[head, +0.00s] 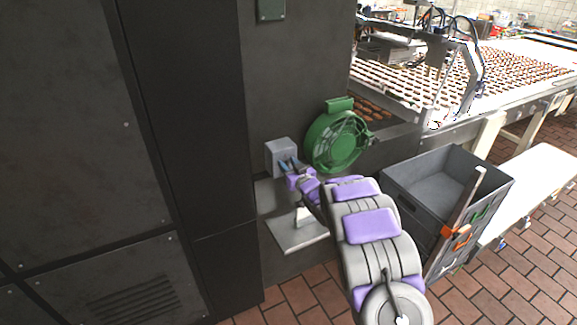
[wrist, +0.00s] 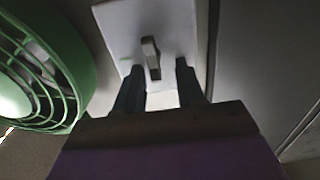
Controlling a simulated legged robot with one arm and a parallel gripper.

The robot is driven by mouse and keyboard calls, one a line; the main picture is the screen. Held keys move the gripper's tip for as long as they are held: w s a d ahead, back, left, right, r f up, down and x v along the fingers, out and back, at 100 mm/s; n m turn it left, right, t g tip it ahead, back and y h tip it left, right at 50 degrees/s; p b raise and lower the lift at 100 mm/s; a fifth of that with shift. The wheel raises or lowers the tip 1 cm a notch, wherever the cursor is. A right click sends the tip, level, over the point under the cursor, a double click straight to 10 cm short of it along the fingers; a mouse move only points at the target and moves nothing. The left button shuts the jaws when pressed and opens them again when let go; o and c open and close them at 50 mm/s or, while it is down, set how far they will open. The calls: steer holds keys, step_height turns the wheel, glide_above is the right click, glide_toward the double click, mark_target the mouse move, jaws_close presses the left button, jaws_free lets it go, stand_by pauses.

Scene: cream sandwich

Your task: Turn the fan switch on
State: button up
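The fan switch is a small grey lever (wrist: 151,57) on a pale plate (wrist: 120,28) in the wrist view. In the head view, a grey switch box (head: 280,147) stands by the dark wall, with its lever hidden. My gripper (wrist: 159,70) is open, with one dark finger on each side of the lever's lower end. I cannot tell whether either finger touches it. My gripper also shows at the box in the head view (head: 290,165). The green fan (head: 336,141) is right of the box; it also fills the wrist view's left side (wrist: 45,75).
A light metal shelf (head: 295,237) lies below the box. A grey crate (head: 412,200) stands right of my arm. A conveyor with rows of brown sandwiches (head: 520,70) runs behind. Dark cabinets (head: 75,130) fill the left; brick floor (head: 290,300) shows in front.

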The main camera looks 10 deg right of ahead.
steer(key=shift+w+d, duration=0.1)
steer(key=shift+d, duration=0.3)
steer(key=shift+c, duration=1)
steer(key=shift+a, duration=0.25)
jaws_close()
